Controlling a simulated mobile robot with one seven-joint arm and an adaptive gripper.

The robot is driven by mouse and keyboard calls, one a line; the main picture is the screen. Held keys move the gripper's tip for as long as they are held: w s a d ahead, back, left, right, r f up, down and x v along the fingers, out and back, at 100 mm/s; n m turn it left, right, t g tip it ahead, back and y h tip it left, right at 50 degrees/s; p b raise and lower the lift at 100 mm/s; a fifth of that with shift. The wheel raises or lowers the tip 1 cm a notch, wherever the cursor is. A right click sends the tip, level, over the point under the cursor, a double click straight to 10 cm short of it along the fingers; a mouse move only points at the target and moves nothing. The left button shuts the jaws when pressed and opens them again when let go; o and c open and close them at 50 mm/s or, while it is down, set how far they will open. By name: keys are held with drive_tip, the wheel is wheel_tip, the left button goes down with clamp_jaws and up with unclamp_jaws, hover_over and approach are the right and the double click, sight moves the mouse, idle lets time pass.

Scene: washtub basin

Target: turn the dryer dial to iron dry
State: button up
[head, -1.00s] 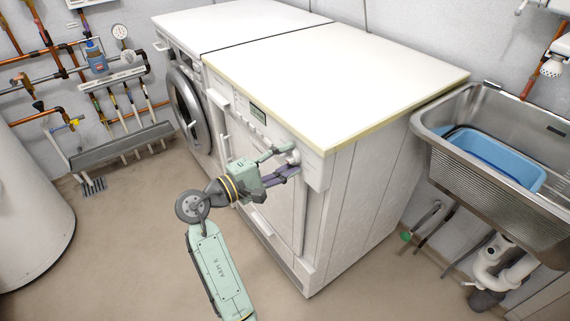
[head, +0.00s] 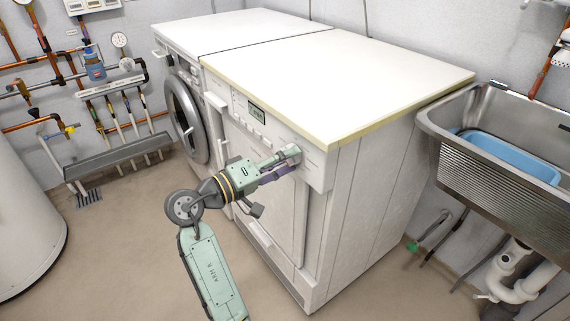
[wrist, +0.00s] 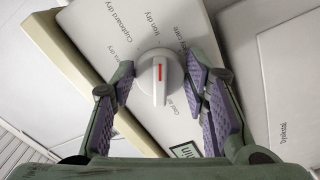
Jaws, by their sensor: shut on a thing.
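The dryer dial (wrist: 160,78) is a round white knob with a raised ridge and a red mark, seen in the wrist view. The red mark points up in that picture, between the labels "Iron dry" and a partly hidden one ending in "care". "Cupboard dry" is printed to the left. My gripper (wrist: 162,86) is shut on the dial, with a purple-padded finger on each side. In the head view my gripper (head: 286,161) reaches the right end of the dryer's front panel, and the fingers largely hide the dial there. The dryer (head: 370,210) is white.
A washing machine (head: 184,110) stands to the left of the dryer. A metal sink (head: 470,165) with a blue tub (head: 510,158) is at the right. Pipes (head: 50,85) run along the left wall. The floor in front is clear.

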idle(0.3)
drive_tip(key=o, duration=1.1)
drive_tip(key=v, duration=1.2)
